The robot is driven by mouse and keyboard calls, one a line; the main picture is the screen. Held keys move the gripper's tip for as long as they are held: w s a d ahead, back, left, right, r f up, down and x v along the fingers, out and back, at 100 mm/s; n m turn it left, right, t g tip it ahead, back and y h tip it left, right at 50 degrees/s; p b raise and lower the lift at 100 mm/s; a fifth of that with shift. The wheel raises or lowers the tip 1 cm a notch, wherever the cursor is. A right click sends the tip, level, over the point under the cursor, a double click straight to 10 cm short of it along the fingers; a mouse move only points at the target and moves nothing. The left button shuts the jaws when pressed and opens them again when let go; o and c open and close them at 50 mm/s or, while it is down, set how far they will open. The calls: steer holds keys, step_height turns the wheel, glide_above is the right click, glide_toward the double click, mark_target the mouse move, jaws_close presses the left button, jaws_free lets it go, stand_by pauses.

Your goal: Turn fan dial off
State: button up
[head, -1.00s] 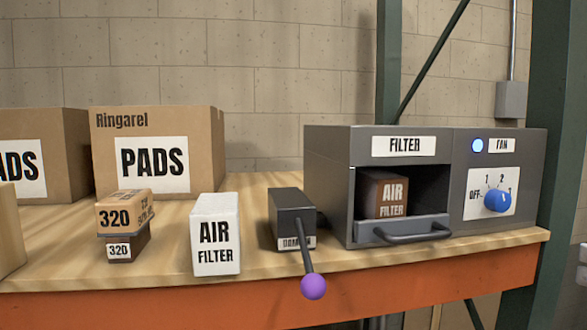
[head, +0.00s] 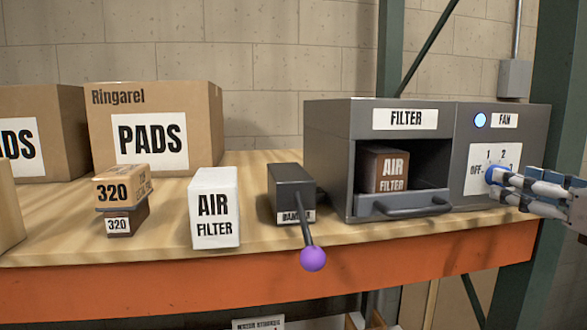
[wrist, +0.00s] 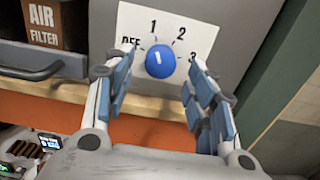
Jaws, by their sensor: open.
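The blue fan dial (wrist: 160,62) sits on a white plate (wrist: 185,22) marked OFF, 1, 2 and 3 on the grey unit's front. In the wrist view its white pointer mark looks close to vertical; I cannot tell exactly which mark it meets. My gripper (wrist: 166,78) is open, its blue-padded fingers to the left and right of the dial, with gaps on both sides. In the head view my gripper (head: 505,188) comes in from the right and partly hides the dial (head: 492,174). The fan light (head: 480,120) glows blue.
The open filter bay with a brown air filter box (head: 388,170) and drawer handle (head: 410,206) lies left of the dial. A damper lever with a purple knob (head: 313,258) juts forward. A green post (head: 540,110) stands at the right.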

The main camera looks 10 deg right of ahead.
steer(key=shift+w+a, duration=0.1)
steer(key=shift+w, duration=0.95)
steer(key=shift+c, duration=0.6)
steer(key=c, duration=1)
